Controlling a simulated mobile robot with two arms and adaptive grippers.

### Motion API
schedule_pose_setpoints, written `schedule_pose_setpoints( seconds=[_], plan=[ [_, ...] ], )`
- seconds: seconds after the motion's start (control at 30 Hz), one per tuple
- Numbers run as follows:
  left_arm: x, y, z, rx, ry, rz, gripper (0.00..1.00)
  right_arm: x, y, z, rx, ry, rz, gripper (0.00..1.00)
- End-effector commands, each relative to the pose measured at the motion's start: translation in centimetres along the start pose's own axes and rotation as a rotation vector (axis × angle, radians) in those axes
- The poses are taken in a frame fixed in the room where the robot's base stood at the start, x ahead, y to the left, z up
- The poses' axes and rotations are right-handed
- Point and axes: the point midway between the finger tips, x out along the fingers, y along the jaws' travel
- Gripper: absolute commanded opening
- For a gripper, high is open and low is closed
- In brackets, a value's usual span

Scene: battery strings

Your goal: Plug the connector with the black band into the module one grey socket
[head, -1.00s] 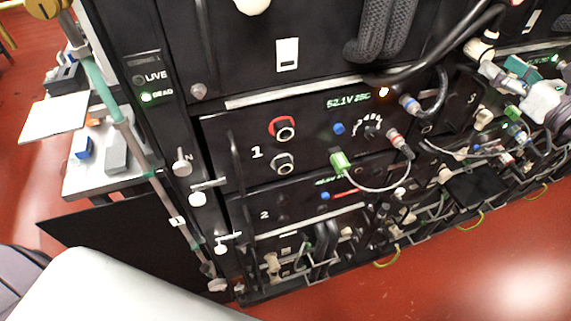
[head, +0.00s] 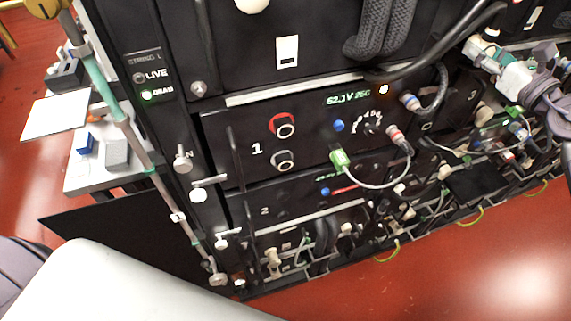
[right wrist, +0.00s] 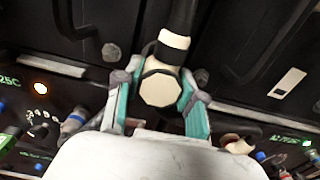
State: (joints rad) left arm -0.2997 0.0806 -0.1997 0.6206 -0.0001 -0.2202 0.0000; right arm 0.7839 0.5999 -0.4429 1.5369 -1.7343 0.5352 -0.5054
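The module one grey socket (head: 282,160) is an empty round ring below the red socket (head: 285,129), beside the printed "1" in the head view. My right gripper (head: 490,62) is at the upper right, away from that socket. In the right wrist view its teal fingers (right wrist: 160,82) stand on either side of a cream connector (right wrist: 161,90) with a dark band and a black cable above. The connector's round end faces the camera. I cannot tell whether the fingers press on it. My left gripper is not in view.
A green plug (head: 340,160) with a grey lead sits on module one's front, right of the sockets. Thick black cables (head: 385,30) hang above. A vertical handle stands left of the sockets. A side table (head: 100,175) is at the left. The green lamp (head: 147,96) is lit.

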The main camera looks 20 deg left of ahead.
Motion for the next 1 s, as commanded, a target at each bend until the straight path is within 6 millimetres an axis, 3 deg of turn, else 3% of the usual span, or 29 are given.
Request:
schedule_pose_setpoints(
  seconds=[0.03,0.2,1.0],
  plan=[
    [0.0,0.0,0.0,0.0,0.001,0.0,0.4,0.0,0.0,0.0,0.0,0.0,0.0,0.26],
    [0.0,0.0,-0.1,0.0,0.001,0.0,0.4,0.0,0.0,0.0,0.0,0.0,0.0,0.0],
    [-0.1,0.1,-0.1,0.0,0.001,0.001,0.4,-1.7,0.0,0.0,0.001,0.0,0.0,0.0]
  ],
)
